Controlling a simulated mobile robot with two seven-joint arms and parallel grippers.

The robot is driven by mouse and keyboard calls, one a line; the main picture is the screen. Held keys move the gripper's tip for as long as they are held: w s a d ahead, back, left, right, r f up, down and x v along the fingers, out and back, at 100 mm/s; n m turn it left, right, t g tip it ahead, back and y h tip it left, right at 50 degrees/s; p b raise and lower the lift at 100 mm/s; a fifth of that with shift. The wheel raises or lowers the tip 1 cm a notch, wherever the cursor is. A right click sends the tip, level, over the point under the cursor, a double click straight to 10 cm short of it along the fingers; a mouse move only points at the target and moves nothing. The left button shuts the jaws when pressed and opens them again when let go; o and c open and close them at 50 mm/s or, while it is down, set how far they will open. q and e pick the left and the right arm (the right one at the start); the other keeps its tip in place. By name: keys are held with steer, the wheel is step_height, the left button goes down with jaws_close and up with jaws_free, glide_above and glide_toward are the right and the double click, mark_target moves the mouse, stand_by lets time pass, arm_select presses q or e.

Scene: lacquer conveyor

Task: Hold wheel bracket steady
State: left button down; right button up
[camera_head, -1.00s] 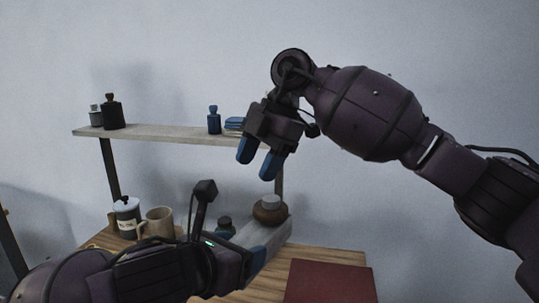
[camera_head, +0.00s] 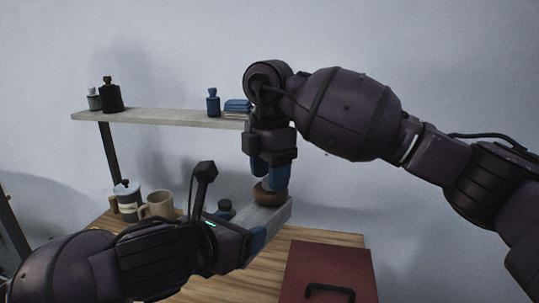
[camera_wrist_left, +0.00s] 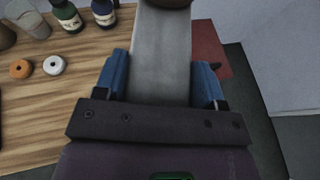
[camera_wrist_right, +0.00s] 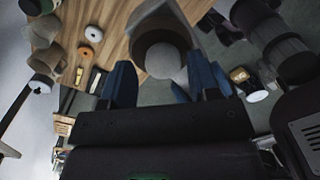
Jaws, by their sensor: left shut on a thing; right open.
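A long grey bracket (camera_head: 270,217) is held above the wooden table. A round brown wheel-like part (camera_head: 268,196) sits on its far end, and part of it shows at the top of the left wrist view (camera_wrist_left: 172,3). My left gripper (camera_head: 252,240) is shut on the bracket, with blue fingers on both sides of it in the left wrist view. My right gripper (camera_head: 268,180) is open and points down at the brown part. In the right wrist view the brown part (camera_wrist_right: 160,28) lies between the spread fingers. I cannot tell whether they touch it.
A red box (camera_head: 335,268) with a black handle lies right of the bracket. A mug (camera_head: 159,205), a lidded canister (camera_head: 127,203) and a dark bottle (camera_head: 224,208) stand behind my left arm. A shelf (camera_head: 165,118) with bottles and blue items is behind. An orange ring (camera_wrist_left: 20,68) and white ring (camera_wrist_left: 54,65) lie on the table.

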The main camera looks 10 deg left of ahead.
steer(key=shift+f, duration=0.5)
steer(key=c, duration=0.9)
steer(key=o, duration=1)
steer(key=shift+f, duration=0.1)
